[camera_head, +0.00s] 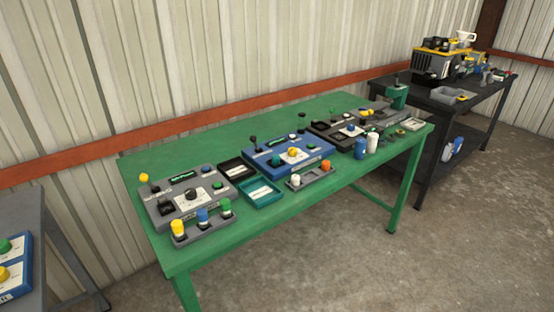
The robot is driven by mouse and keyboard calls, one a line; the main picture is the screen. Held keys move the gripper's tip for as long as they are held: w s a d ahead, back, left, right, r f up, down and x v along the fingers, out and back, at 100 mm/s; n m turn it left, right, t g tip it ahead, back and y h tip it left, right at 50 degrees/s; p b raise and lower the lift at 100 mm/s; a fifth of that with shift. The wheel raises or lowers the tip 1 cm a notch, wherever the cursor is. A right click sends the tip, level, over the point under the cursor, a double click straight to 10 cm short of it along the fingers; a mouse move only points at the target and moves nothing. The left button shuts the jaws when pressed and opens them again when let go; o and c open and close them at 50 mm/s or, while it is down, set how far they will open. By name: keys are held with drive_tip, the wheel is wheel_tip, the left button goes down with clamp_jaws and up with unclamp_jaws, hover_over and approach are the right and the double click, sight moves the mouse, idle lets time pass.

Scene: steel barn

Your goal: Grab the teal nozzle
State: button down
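I cannot pick out a teal nozzle for certain at this size. A small rack (206,231) at the front left of the green table holds upright pieces: a yellow one (178,227), a blue one (202,215) and a green one (225,207). A second rack (312,181) holds a white piece (295,181) and an orange piece (326,166). A teal tray (262,202) with a pale label lies between the racks. A dark green holder (397,96) stands at the table's far right. My gripper is not in view.
The green table (210,147) carries a grey control box (160,212), a blue control box (268,160), a dark box and blue and white cylinders (372,144). A dark bench (430,104) with a yellow-black machine stands at right. Concrete floor is open in front.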

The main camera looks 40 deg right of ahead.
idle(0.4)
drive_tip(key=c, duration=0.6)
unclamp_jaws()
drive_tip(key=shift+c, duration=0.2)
